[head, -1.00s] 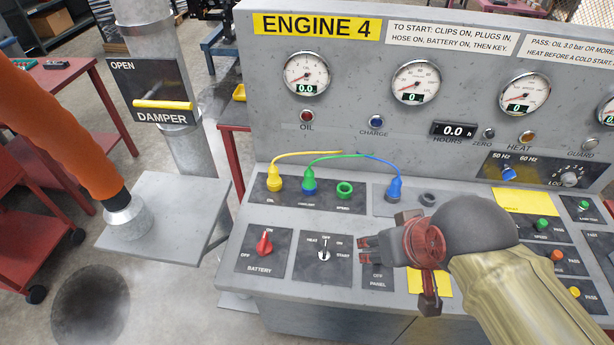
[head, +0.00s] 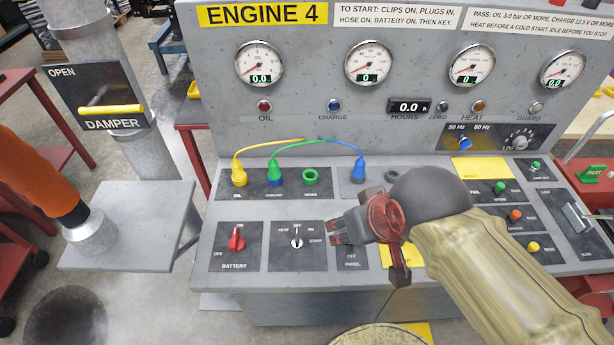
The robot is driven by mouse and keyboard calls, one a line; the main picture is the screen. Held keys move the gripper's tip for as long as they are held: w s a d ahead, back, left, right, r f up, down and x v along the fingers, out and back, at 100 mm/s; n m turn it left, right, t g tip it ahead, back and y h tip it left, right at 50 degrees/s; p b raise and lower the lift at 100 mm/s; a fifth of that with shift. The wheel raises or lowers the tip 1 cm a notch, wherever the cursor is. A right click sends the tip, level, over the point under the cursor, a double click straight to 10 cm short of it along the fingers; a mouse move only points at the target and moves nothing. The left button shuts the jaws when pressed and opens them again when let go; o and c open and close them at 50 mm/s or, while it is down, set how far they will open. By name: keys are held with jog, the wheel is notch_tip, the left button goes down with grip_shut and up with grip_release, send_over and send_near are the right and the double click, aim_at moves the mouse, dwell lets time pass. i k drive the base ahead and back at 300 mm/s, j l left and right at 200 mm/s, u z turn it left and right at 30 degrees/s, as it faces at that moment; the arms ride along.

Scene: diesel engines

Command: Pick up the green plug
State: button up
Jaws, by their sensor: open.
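The green plug (head: 275,169) stands upright on the sloping panel, with its green cable arching right. It sits in a blue socket (head: 275,182). An empty green socket ring (head: 310,177) is just to its right. My gripper (head: 336,231) is open and empty, over the panel to the right of the key switch (head: 297,243). It is lower right of the green plug in the picture and well apart from it. The wrist hides part of the panel behind it.
A yellow plug (head: 238,172) stands left of the green plug, and a blue plug (head: 358,170) stands to the right. Their cables run close together. A red battery switch (head: 236,238) lies below. The gauge wall (head: 300,120) rises behind the sockets.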

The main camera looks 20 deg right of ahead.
aim_at(274, 174)
jog(key=j, duration=1.4)
